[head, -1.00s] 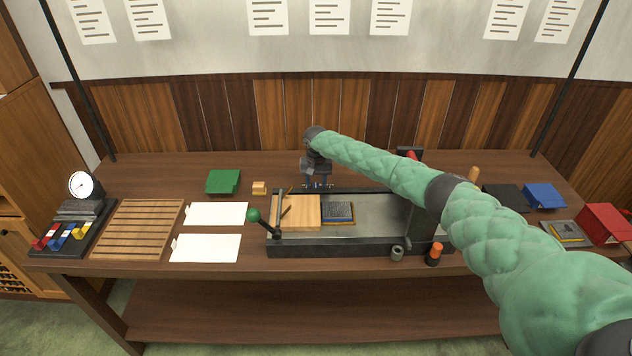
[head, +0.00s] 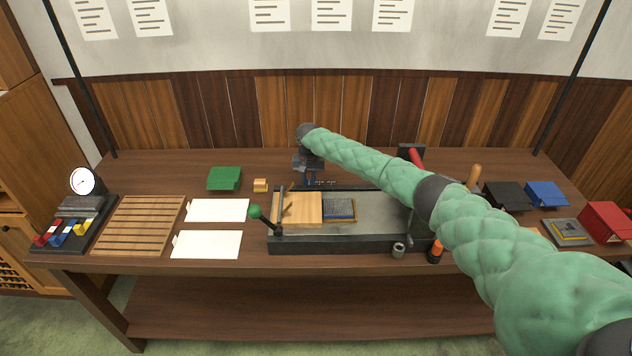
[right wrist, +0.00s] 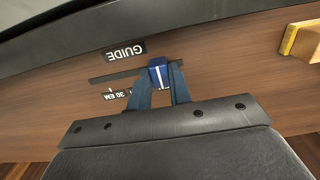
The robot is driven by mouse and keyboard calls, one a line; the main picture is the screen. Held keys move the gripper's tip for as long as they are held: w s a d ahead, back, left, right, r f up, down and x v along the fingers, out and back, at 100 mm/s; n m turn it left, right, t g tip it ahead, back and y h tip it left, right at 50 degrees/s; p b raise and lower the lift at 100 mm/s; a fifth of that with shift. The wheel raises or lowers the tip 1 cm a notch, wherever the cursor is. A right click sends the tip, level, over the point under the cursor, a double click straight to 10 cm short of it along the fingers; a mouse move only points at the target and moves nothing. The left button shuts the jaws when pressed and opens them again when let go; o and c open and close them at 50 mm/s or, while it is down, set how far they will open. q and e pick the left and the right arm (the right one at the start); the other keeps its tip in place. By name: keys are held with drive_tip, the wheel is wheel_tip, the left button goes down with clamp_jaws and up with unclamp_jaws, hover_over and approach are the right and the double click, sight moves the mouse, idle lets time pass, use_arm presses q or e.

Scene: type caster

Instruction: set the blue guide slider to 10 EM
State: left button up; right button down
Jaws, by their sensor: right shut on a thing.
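The blue guide slider (right wrist: 158,72) sits in a dark straight slot (right wrist: 112,75) in the right wrist view. My right gripper (right wrist: 160,82) is shut on it, one finger on each side. An upside-down GUIDE label (right wrist: 125,51) lies beside the slot. An upside-down 30 EM label (right wrist: 115,93) lies left of the fingers; other scale marks are hidden behind them. In the head view my right gripper (head: 311,183) is down behind the caster bed, and the slider is too small to make out. My left gripper is not in view.
The caster bed (head: 375,243) stands in front of the gripper, with a green-knobbed lever (head: 255,212) at its left. A small wooden block (head: 260,186) lies on the table left of the gripper.

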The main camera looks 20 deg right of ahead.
drive_tip(key=shift+w+a, duration=0.15)
drive_tip(key=shift+a, duration=0.3)
drive_tip(key=c, duration=1.5)
unclamp_jaws()
drive_tip(key=shift+c, duration=0.2)
drive_tip(key=shift+o, duration=1.3)
drive_tip(key=shift+a, duration=0.1)
drive_tip(key=shift+r+b, duration=0.3)
drive_tip(key=shift+r, duration=0.15)
wheel_tip(320, 180, up, 5)
drive_tip(key=shift+w+f+b, duration=0.1)
drive_tip(key=shift+b, duration=0.9)
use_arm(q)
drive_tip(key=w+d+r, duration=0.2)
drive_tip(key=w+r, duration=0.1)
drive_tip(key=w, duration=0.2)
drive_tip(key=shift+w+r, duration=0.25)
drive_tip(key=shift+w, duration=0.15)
use_arm(e)
drive_tip(key=shift+r, duration=1.05)
